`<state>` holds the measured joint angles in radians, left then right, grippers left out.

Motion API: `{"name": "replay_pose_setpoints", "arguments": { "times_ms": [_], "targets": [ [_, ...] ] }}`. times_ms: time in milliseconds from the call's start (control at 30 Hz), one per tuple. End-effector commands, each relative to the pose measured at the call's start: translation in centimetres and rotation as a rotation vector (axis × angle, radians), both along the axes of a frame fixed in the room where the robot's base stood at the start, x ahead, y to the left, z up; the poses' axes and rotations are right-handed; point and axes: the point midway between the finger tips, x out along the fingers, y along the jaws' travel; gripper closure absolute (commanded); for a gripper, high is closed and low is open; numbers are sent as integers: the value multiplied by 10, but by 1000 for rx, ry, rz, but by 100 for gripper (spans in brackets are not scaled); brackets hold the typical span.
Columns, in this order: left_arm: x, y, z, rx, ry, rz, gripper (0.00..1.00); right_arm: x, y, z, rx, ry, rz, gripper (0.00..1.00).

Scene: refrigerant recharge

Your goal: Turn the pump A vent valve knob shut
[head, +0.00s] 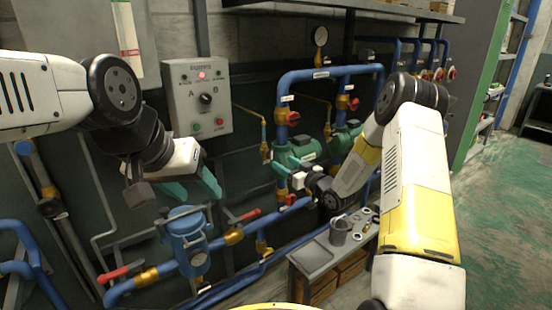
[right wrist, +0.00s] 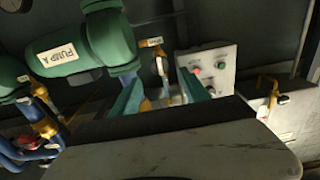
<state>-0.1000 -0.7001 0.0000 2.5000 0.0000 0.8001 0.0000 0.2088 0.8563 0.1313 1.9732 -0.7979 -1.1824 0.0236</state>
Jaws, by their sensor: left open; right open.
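Pump A (right wrist: 62,55) is a green pump with a "PUMP A" label in the right wrist view. In the head view a green pump (head: 298,150) stands on the blue pipes. A small brass valve (right wrist: 161,66) with a pale tag shows beside pump A, between my right fingers in the picture. It is probably the vent valve; its knob is too small to make out. A brass fitting (head: 265,152) is left of the pump in the head view. My right gripper (right wrist: 158,98) is open and empty; contact cannot be told. My left gripper (head: 190,190) is open and empty above the blue filter housing.
A grey control box (head: 198,95) with buttons and a selector hangs on the wall. The blue filter housing (head: 187,238) and red-handled valves (head: 250,215) sit on the lower pipes. Green floor is free at right.

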Motion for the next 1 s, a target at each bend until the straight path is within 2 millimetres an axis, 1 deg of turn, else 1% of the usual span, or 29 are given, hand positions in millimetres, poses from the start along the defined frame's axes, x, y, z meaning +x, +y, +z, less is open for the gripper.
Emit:
{"name": "replay_pose_setpoints", "arguments": {
  "times_ms": [33, 600, 667, 800, 867, 900, 1000],
  "targets": [
    [0, 0, 0, 0, 0, 0, 46, 5, 5, 0, 0, -1, 2, 46],
    [0, 0, 0, 0, 0, 0, 46, 61, 45, 0, 0, 0, 1, 46],
    [0, 0, 0, 0, 0, 0, 46, 59, 43, 0, -1, 1, -1, 58],
    [0, 0, 0, 0, 0, 0, 46, 59, 43, 0, -1, 1, -1, 85],
    [0, 0, 0, 0, 0, 0, 46, 59, 43, 0, -1, 1, -1, 97],
    [0, 0, 0, 0, 0, 0, 46, 59, 42, 0, -1, 1, -1, 100],
    [0, 0, 0, 0, 0, 0, 46, 59, 42, 0, 6, 5, -1, 100]
  ]
}}
